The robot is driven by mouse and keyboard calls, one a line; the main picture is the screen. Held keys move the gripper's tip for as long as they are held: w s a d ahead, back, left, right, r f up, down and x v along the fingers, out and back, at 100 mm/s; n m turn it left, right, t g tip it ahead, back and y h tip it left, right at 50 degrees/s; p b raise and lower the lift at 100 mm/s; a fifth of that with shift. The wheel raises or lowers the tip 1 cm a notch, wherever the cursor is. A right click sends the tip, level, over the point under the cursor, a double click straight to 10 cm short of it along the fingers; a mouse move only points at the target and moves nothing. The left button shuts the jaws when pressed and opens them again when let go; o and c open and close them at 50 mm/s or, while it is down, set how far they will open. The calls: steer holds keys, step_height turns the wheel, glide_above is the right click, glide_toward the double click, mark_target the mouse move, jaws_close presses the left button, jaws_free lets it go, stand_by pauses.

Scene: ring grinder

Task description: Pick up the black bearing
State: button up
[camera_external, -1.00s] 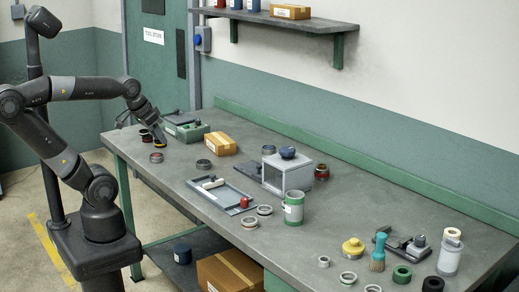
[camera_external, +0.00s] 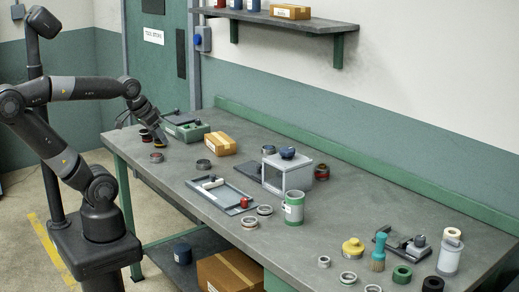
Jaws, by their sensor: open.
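My gripper (camera_external: 161,141) is open and points down over the far left end of the workbench. It is small in the picture, and I see nothing between its fingers. A dark ring with a metallic look (camera_external: 157,157) lies on the bench just below it. Another dark ring (camera_external: 203,164) lies further right, in front of a cardboard box. A black ring (camera_external: 433,284) lies at the near right edge of the bench. I cannot tell for sure which of these is the black bearing.
A red and dark round item (camera_external: 146,135) stands beside my gripper. A green box (camera_external: 187,132) and a cardboard box (camera_external: 220,143) are to its right. A grey tray (camera_external: 221,194), a grey housing (camera_external: 287,173) and a green-banded cup (camera_external: 293,207) occupy the bench's middle.

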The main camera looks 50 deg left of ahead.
steer(key=o, duration=0.5)
steer(key=shift+w, duration=0.1)
steer(key=n+g+y, duration=0.1)
steer(key=n+g, duration=0.3)
steer(key=n, duration=0.5)
glide_above(203, 162)
steer(key=s, duration=0.1)
step_height(203, 162, down, 15)
steer(key=shift+f, duration=0.1)
steer(key=shift+w+f, duration=0.25)
steer(key=shift+f, duration=1.1)
steer(key=shift+w+f, duration=0.25)
steer(key=shift+f, duration=1.05)
